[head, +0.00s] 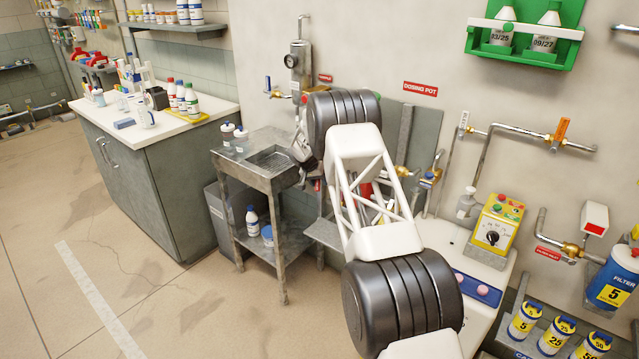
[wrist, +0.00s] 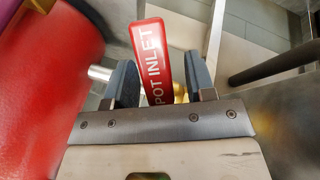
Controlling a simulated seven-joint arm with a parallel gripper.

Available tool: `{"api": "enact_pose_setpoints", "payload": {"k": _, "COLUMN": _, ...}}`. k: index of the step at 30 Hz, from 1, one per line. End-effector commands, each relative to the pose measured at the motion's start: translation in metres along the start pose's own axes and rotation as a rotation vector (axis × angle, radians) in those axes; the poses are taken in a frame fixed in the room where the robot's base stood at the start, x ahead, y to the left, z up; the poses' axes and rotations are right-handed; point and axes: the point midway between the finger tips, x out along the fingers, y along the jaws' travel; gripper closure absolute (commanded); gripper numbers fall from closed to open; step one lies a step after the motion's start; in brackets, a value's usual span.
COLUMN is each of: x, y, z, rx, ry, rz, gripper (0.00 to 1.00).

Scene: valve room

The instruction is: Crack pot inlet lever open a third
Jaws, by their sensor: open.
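The pot inlet lever (wrist: 150,50) is a red handle with white "POT INLET" lettering. In the wrist view it stands between the two dark fingers of my gripper (wrist: 160,85), tilted slightly, its free end pointing up in the picture. My gripper is open, with a gap visible beside the lever on its right; contact on the left is hard to tell. Some brass (wrist: 180,92) shows behind the lever. In the head view my gripper (head: 303,152) is by the wall side of the metal cart, and my arm hides much of the dosing pot area. I cannot make out the lever there.
In the wrist view a large red curved surface (wrist: 45,90) is close on the left and a dark bar (wrist: 275,65) crosses at right. In the head view the metal cart (head: 262,178) stands close to my gripper. A "DOSING POT" sign (head: 420,88) is on the wall.

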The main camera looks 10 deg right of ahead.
Motion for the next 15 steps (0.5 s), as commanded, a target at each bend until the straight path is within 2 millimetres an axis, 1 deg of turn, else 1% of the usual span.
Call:
{"api": "enact_pose_setpoints", "payload": {"k": 5, "x": -0.015, "y": 0.000, "z": 0.000, "rx": 0.000, "ry": 0.001, "rz": -0.001, "gripper": 0.50}}
{"api": "enact_pose_setpoints", "payload": {"k": 15, "x": -0.056, "y": 0.000, "z": 0.000, "rx": 0.000, "ry": 0.001, "rz": 0.000, "gripper": 0.50}}
